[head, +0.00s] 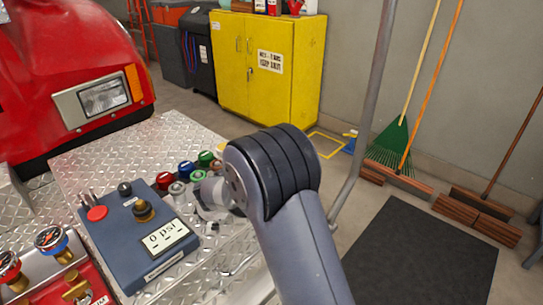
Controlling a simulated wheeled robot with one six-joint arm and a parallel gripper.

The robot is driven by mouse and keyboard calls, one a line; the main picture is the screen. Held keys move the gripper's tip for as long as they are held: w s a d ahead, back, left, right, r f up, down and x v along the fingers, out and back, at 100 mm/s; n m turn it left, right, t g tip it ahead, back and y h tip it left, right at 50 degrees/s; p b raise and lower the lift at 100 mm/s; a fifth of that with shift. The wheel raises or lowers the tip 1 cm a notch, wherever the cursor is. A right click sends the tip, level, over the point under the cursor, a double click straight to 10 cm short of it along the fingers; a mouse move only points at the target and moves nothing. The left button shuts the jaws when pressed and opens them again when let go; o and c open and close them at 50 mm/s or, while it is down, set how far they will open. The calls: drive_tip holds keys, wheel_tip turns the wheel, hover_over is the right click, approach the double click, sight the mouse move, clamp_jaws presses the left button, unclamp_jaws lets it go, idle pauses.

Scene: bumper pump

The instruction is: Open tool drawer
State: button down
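No drawer that I can clearly identify as the tool drawer shows in the head view. My arm rises from the bottom centre, with a grey link and a black ribbed joint over the right part of the diamond-plate bumper (85,155). A pale, silvery shape just left of the joint may be part of my wrist, but no fingers can be made out there. My gripper is not visible, so I cannot see whether it holds anything.
A grey-blue control box (120,235) reading "0 psi" and a red gauge panel (95,290) sit on the bumper beside coloured caps (187,168). A shut yellow cabinet (227,65) stands behind. Brooms, a green rake (387,140) and a dark mat (425,255) are right.

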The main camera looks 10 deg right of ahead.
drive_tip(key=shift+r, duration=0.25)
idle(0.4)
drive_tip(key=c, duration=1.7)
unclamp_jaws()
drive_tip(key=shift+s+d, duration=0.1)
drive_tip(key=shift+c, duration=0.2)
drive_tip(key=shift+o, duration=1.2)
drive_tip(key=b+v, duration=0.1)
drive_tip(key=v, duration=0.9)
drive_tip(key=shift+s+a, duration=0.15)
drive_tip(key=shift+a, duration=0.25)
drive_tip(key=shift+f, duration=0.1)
